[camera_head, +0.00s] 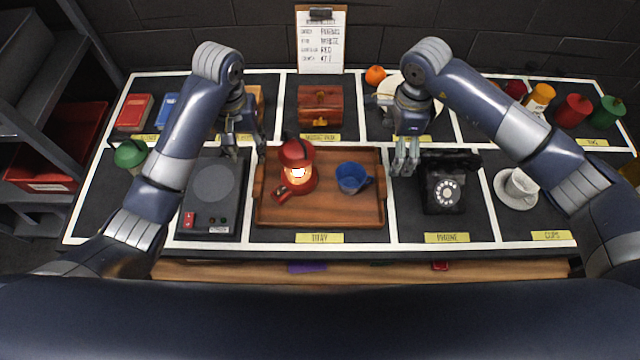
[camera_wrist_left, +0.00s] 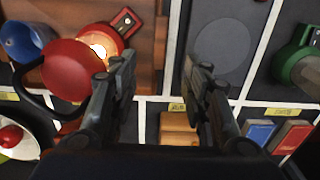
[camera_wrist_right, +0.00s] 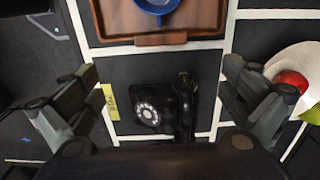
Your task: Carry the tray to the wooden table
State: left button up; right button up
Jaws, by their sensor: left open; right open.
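The wooden tray (camera_head: 330,213) lies flat in the section labelled TRAY, at the middle of the black table. A lit red lantern (camera_head: 297,160) and a blue mug (camera_head: 351,178) stand on it. My left gripper (camera_head: 244,150) is open and empty above the tray's left side; in the left wrist view its fingers (camera_wrist_left: 160,85) are apart beside the lantern. My right gripper (camera_head: 404,160) is open and empty by the tray's right side. In the right wrist view its fingers (camera_wrist_right: 165,95) are spread over the black phone (camera_wrist_right: 155,108), with the tray edge (camera_wrist_right: 150,40) beyond.
A grey device (camera_head: 209,192) sits left of the tray and the telephone (camera_head: 444,185) right of it. A wooden chest (camera_head: 320,107) is behind the tray. A white cup on a saucer (camera_head: 518,186) stands farther right. A clipboard (camera_head: 321,42) leans at the back wall.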

aim_at(258, 180)
pick_arm(q)
notch_tip(258, 180, down, 4)
jog(key=b, duration=0.3)
jog(key=shift+w+f, duration=0.15)
jog(key=shift+f, duration=0.05)
pick_arm(e)
notch_tip(258, 180, down, 4)
jog(key=shift+w+f, duration=0.15)
jog(key=shift+f, duration=0.05)
pick_arm(q)
notch_tip(258, 180, down, 11)
jog(key=shift+r, duration=0.1)
pick_arm(e)
notch_tip(258, 180, down, 11)
jog(key=shift+r, duration=0.1)
pick_arm(q)
grip_shut()
pick_arm(e)
jog(key=c, duration=1.4)
